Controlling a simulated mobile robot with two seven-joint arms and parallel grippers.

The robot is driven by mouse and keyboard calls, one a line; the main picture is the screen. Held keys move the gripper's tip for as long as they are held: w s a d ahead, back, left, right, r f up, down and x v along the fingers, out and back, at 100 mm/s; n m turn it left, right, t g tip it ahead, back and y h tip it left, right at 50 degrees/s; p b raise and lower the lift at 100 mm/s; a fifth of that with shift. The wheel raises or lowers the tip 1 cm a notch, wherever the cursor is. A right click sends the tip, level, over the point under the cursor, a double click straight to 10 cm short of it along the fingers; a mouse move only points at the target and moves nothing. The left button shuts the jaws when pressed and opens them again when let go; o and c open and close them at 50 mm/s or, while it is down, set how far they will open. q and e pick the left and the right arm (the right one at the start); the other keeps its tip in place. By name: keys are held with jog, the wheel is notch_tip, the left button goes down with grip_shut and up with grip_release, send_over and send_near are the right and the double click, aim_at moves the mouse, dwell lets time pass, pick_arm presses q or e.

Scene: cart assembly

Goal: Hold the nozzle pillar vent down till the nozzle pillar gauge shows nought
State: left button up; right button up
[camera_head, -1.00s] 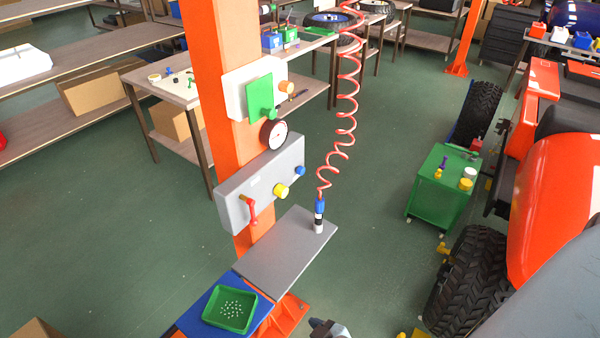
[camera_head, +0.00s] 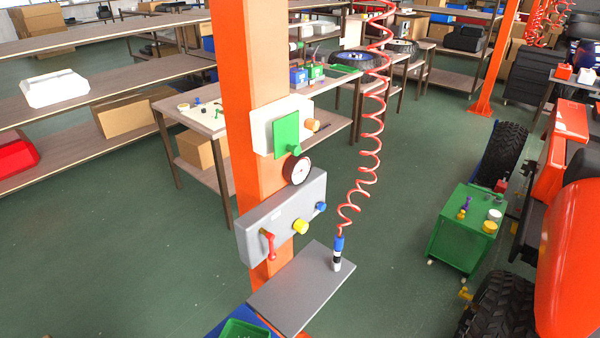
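The nozzle pillar (camera_head: 253,80) is an orange post left of centre. Its round gauge (camera_head: 298,171) has a white face and dark rim; the needle is too small to read. Below it, a grey box (camera_head: 262,222) carries a red lever (camera_head: 268,244), a yellow knob (camera_head: 301,227) and a blue knob (camera_head: 321,207). Above it, a pale box with a green plate (camera_head: 286,136) carries an orange knob (camera_head: 312,125) and a green knob (camera_head: 294,150). I cannot tell which control is the vent. Neither of my grippers is in view.
A blue and black nozzle (camera_head: 338,246) on a coiled red hose (camera_head: 371,145) stands on a grey shelf (camera_head: 290,297). A green tray (camera_head: 243,330) is cut off below. A green cabinet (camera_head: 455,238) and an orange tractor (camera_head: 575,265) stand right. Floor between is clear.

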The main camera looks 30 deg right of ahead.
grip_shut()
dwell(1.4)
